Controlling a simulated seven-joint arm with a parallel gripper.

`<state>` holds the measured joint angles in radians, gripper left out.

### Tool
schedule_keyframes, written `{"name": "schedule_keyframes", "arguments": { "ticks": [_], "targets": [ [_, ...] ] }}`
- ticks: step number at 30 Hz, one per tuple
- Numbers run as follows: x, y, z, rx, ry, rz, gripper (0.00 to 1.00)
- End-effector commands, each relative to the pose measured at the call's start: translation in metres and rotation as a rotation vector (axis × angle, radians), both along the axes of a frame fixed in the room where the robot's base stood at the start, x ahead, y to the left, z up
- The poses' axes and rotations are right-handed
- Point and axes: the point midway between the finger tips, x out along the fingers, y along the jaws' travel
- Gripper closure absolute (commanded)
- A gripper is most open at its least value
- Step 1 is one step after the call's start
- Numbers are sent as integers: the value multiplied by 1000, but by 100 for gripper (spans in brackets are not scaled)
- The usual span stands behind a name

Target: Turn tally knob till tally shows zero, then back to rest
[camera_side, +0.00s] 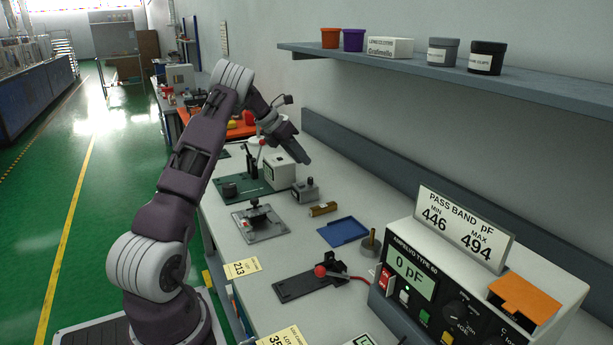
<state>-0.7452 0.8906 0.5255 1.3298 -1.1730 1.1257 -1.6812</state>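A small grey box with a dark top part (305,190) stands on the bench and may be the tally counter. Its reading and its knob are too small to make out. A white box (280,172) stands just behind and left of it, beside a green base with a dark post (240,186). My gripper (301,157) is above the bench, pointing down and right, over and behind the white box. It appears apart from the grey box. Its fingers are too small and dark to tell whether they are open.
A brass cylinder (323,209), a blue tray (343,232), a grey plate fixture (261,222) and a red-knobbed black fixture (310,282) lie nearer. The meter (408,277) reads 0 pF at front right. A shelf (450,77) with pots overhangs the bench's back.

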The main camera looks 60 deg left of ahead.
Motion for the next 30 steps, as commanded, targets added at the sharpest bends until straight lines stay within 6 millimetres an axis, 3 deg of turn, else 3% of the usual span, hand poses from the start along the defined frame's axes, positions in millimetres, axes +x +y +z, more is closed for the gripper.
{"name": "schedule_keyframes", "arguments": {
  "ticks": [3,7,9,11,21,30],
  "targets": [
    [14,-4,13,65,195,217,74],
    [23,-2,37,154,267,445,74],
    [19,0,7,144,278,462,74],
    [20,0,-10,143,275,462,74],
    [37,14,-69,144,272,458,74],
    [42,17,-80,143,269,459,74]
  ]
}}
